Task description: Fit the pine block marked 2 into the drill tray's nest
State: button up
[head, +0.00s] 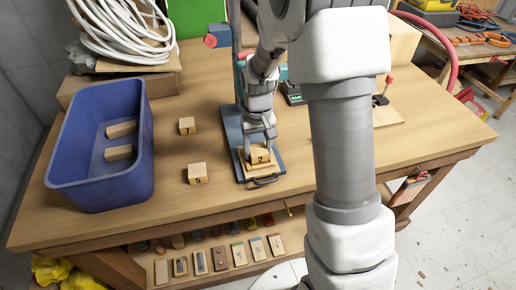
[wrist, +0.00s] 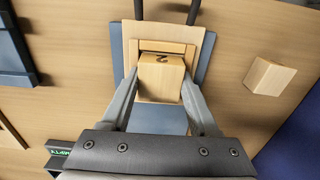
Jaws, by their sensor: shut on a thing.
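The pine block marked 2 (head: 260,157) is between the fingers of my gripper (head: 261,149), which is shut on it. The wrist view also shows the block (wrist: 161,82), with a finger on each side and the 2 near its far edge. The block is at the light wooden nest (wrist: 132,35) on the blue drill tray (wrist: 158,119). A narrow recessed strip of the nest shows beyond the block. The block looks slightly tilted in the head view. Its underside is hidden, so I cannot tell how deep it sits.
Pine blocks marked 7 (head: 187,126) and 5 (head: 198,174) stand on the bench left of the tray. A blue bin (head: 73,178) holds two more blocks at the far left. A handle (head: 265,181) sticks out at the tray's front. Coiled white hose (head: 120,35) lies behind.

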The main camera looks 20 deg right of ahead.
aim_at(257, 150)
jog(key=shift+f, duration=0.15)
jog(key=o, duration=1.4)
jog(key=shift+s, duration=0.15)
jog(key=shift+f, duration=0.1)
jog(key=shift+d, duration=0.1)
jog(key=shift+d+r, duration=0.1)
jog(key=shift+r, duration=0.3)
jog(key=r, duration=1.1)
jog(key=r+p, duration=0.1)
jog(key=r, duration=0.5)
jog(key=shift+a+r, duration=0.1)
jog(key=shift+a, duration=0.3)
